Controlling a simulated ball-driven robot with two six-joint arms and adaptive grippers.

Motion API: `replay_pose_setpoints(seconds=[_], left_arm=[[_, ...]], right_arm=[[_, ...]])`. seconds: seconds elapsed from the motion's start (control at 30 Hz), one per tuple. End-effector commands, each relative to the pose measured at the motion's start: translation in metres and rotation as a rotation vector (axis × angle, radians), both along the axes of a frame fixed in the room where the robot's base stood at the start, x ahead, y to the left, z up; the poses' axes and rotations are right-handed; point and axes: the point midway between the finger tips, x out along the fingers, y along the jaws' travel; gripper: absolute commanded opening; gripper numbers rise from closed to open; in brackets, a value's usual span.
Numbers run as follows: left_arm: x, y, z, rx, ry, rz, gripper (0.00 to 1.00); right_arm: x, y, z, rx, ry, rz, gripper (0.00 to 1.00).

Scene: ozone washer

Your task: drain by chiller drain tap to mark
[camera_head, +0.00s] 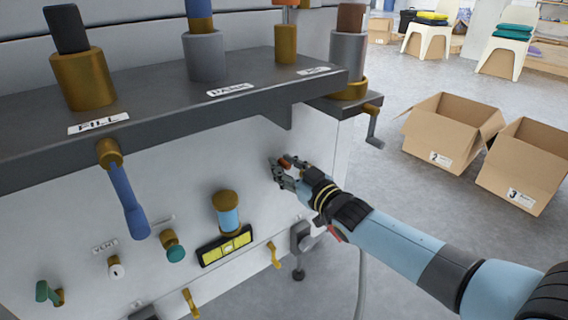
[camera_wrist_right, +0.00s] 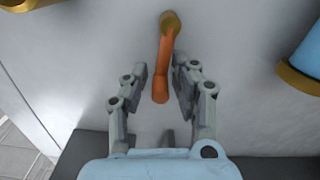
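An orange tap lever (camera_wrist_right: 161,75) on a brass stem (camera_wrist_right: 170,22) sticks out of the white panel (camera_wrist_right: 95,60). The lever also shows small in the head view (camera_head: 287,161), partly hidden by the gripper. My right gripper (camera_wrist_right: 164,84) is open, with one finger on each side of the lever and small gaps showing; it also shows in the head view (camera_head: 286,170). A sight glass with blue contents (camera_head: 228,217) and a brass cap stands left of it, above a yellow level (camera_head: 227,245). No mark is readable. My left gripper is out of view.
The dark shelf (camera_head: 150,110) with FILL and other labels overhangs the panel. A blue lever (camera_head: 130,203), a green knob (camera_head: 174,247) and a brass lever (camera_head: 273,255) stick out nearby. Open cardboard boxes (camera_head: 445,133) stand on the floor at right.

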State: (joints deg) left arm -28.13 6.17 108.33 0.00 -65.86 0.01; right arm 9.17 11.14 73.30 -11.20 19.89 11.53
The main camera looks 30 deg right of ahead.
Motion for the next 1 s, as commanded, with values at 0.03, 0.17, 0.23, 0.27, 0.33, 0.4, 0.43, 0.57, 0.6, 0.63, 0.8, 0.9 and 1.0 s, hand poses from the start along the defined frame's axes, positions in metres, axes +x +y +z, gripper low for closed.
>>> replay_pose_setpoints(seconds=[0.03,0.17,0.23,0.27,0.33,0.4,0.43,0.57,0.6,0.63,0.8,0.9,1.0], left_arm=[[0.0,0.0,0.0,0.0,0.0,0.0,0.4],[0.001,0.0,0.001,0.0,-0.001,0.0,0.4],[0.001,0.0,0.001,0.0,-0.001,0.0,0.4],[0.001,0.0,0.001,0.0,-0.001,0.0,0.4],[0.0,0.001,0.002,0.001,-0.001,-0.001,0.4],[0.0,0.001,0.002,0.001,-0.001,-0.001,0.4],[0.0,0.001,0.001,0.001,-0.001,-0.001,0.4],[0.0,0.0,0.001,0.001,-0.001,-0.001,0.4],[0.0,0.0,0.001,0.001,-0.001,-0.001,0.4],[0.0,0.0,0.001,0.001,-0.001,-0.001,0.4],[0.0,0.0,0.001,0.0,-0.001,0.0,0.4],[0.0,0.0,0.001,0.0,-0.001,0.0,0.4],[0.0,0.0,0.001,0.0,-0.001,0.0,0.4]], right_arm=[[0.001,0.0,0.002,0.001,-0.004,0.001,0.35],[0.002,0.001,0.003,0.003,-0.007,0.001,0.39],[0.002,0.001,0.004,0.003,-0.008,0.001,0.39],[0.002,0.001,0.004,0.003,-0.009,0.002,0.39],[0.001,0.001,0.004,0.003,-0.009,0.002,0.39],[-0.003,0.001,0.003,0.003,-0.008,0.001,0.39],[-0.006,0.0,0.003,0.004,-0.008,0.001,0.39],[-0.029,-0.001,0.003,0.003,-0.005,0.002,0.39],[-0.038,-0.002,0.003,0.003,-0.007,0.002,0.39],[-0.045,-0.003,0.003,0.002,-0.006,0.002,0.39],[-0.083,-0.006,0.002,0.001,-0.005,0.002,0.39],[-0.1,-0.007,0.003,0.002,-0.006,0.001,0.39],[-0.111,-0.008,0.003,0.003,-0.007,0.0,0.39]])
